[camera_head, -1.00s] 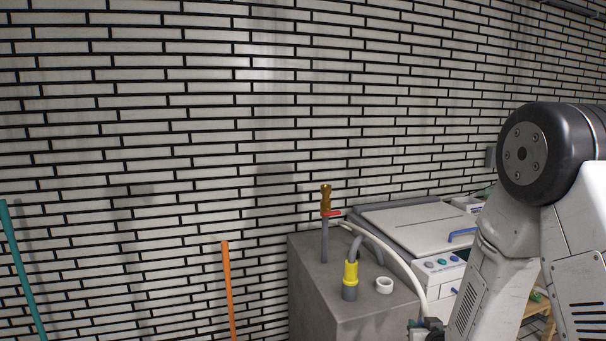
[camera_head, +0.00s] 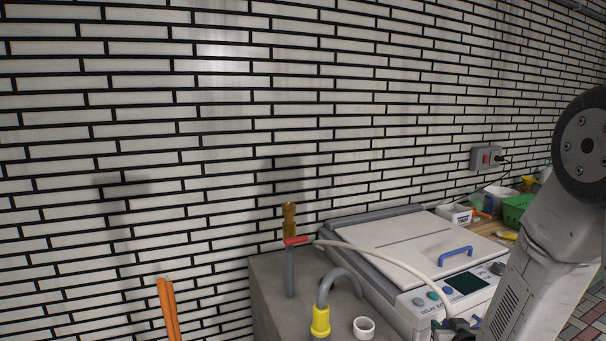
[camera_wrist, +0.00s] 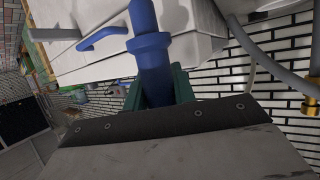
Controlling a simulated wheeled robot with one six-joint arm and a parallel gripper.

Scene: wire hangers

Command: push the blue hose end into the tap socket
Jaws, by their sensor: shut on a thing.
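The blue hose end (camera_wrist: 152,48), with a thicker collar, is held between the teal fingers of my gripper (camera_wrist: 160,88) in the wrist view. In the head view my gripper (camera_head: 456,326) is partly cut off at the bottom edge, in front of the white machine, and the blue piece cannot be made out there. A brass tap (camera_head: 289,217) with a red handle stands upright on a grey pipe, left of and apart from my gripper. A grey hooked pipe (camera_head: 342,274) ends downward in a yellow collar (camera_head: 320,320). I cannot tell which opening is the socket.
A grey block (camera_head: 268,285) carries the pipes and a white ring (camera_head: 363,327). A cream hose (camera_head: 385,257) arches over the white machine (camera_head: 400,240) toward my gripper. The brick wall is close behind.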

